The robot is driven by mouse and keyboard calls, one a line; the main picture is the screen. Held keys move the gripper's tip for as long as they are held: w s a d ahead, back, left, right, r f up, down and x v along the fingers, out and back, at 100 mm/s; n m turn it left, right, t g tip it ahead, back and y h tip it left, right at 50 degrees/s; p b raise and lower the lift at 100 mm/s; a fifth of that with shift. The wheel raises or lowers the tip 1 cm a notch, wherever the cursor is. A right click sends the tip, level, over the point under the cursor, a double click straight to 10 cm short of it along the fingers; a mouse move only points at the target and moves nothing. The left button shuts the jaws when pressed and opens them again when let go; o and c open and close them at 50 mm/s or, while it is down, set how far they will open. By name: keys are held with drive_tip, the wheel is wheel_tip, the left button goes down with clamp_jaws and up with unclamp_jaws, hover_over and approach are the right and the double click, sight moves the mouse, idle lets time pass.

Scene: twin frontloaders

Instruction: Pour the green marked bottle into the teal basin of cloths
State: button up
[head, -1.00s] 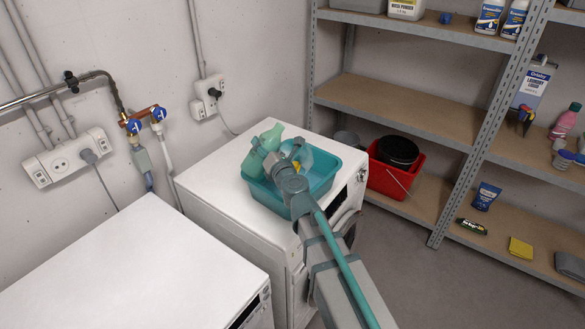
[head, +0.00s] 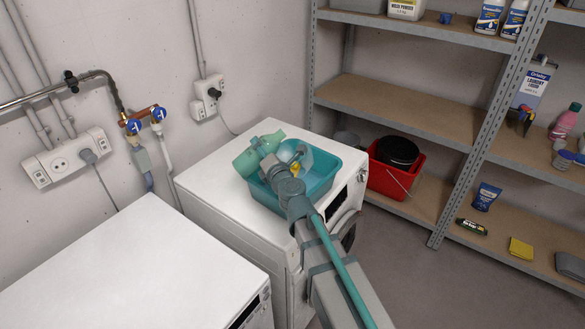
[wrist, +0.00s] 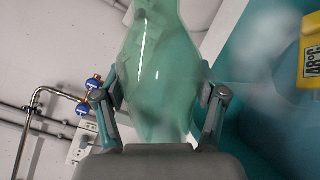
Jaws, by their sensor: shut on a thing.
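The pale green translucent bottle (head: 246,164) is held tilted, close to lying, over the back left rim of the teal basin (head: 318,188). My gripper (head: 281,151) is shut on it, with one finger crossing in front of it. In the wrist view the bottle (wrist: 158,70) fills the space between the two fingers. No liquid stream can be made out. The basin stands on the far white machine, and its wall (wrist: 240,30) shows at the right of the wrist view. A yellow patch (head: 296,167) shows inside the basin; the cloths are largely hidden by my gripper.
A second white machine (head: 130,265) stands in front with a clear top. Taps (head: 145,118) and sockets are on the wall behind. A red bucket (head: 390,180) and metal shelving with laundry goods stand at the right.

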drive_tip(key=shift+s+a+f+m, duration=0.1)
drive_tip(key=shift+a+m, duration=0.05)
drive_tip(key=shift+m, duration=0.55)
drive_tip(key=shift+f+m+b, duration=0.8)
drive_tip(key=shift+f+b, duration=0.1)
idle(0.3)
drive_tip(key=shift+w+d+f+m, duration=0.2)
drive_tip(key=shift+d+m, duration=0.15)
drive_tip(key=shift+m, duration=0.55)
drive_tip(key=shift+f, duration=0.2)
idle(0.3)
drive_tip(key=shift+d+f+m+b, duration=0.1)
drive_tip(key=shift+f+m+b, duration=0.25)
drive_tip(key=shift+f+m, duration=0.45)
drive_tip(key=shift+w+m+p, duration=0.1)
drive_tip(key=shift+m+p, duration=0.2)
drive_tip(key=shift+m, duration=0.5)
drive_tip(key=shift+w+d+r+m+p, duration=0.1)
drive_tip(key=shift+d+r+m+p, duration=0.25)
drive_tip(key=shift+m+p, duration=0.5)
drive_tip(key=shift+w+d+r+m+p, duration=0.15)
drive_tip(key=shift+r+m+p, duration=0.45)
drive_tip(key=shift+p, duration=0.5)
drive_tip(key=shift+w+d+r+m+p, duration=0.1)
drive_tip(key=shift+d+r+m+p, duration=0.25)
drive_tip(key=shift+m+p, duration=0.5)
idle(0.3)
